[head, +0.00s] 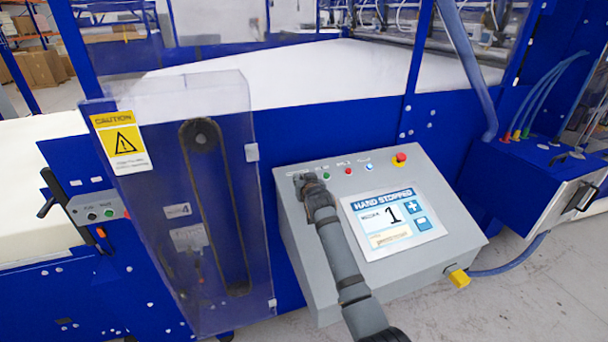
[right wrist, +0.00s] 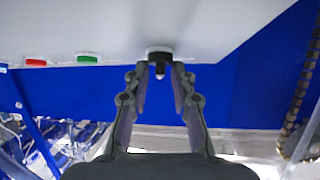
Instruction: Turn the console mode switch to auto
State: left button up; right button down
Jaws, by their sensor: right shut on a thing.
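The grey console (head: 325,275) stands at the centre of the head view. Its screen (head: 393,220) reads "HAND STOPPED" and shows a large 1. My right gripper (head: 303,182) is at the upper left of the console face and hides the mode switch there. In the right wrist view the dark mode switch (right wrist: 159,56) sits between the fingertips of my right gripper (right wrist: 160,75), which is shut on it. The switch's exact pointing direction is hard to read. My left gripper is not in view.
A green button (head: 326,176), a red button (head: 348,171) and a blue button (head: 369,168) line the console top, with a red emergency stop (head: 400,159) to their right. A clear guard (head: 228,130) with a caution label stands on the left.

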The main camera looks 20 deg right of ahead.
jog(key=m+h+b, duration=0.1)
jog(key=m+b, duration=0.1)
jog(key=m+g+h+b, duration=0.1)
jog(key=m+h+b, duration=0.1)
jog(key=b, duration=0.1)
jog(key=m+g+h+b, duration=0.1)
jog(key=m+h+b, duration=0.1)
jog(key=b, duration=0.1)
jog(key=shift+w+a+f+m, duration=0.1)
jog(key=shift+a+f+m, duration=0.2)
jog(key=shift+a, duration=0.05)
jog(key=shift+r+m+g+h+b, duration=0.2)
jog(key=shift+m+g+h+b, duration=0.45)
jog(key=shift+m+b, duration=0.35)
jog(key=c, duration=1.4)
grip_release()
jog(key=shift+c, duration=0.2)
notch_tip(320, 180, up, 10)
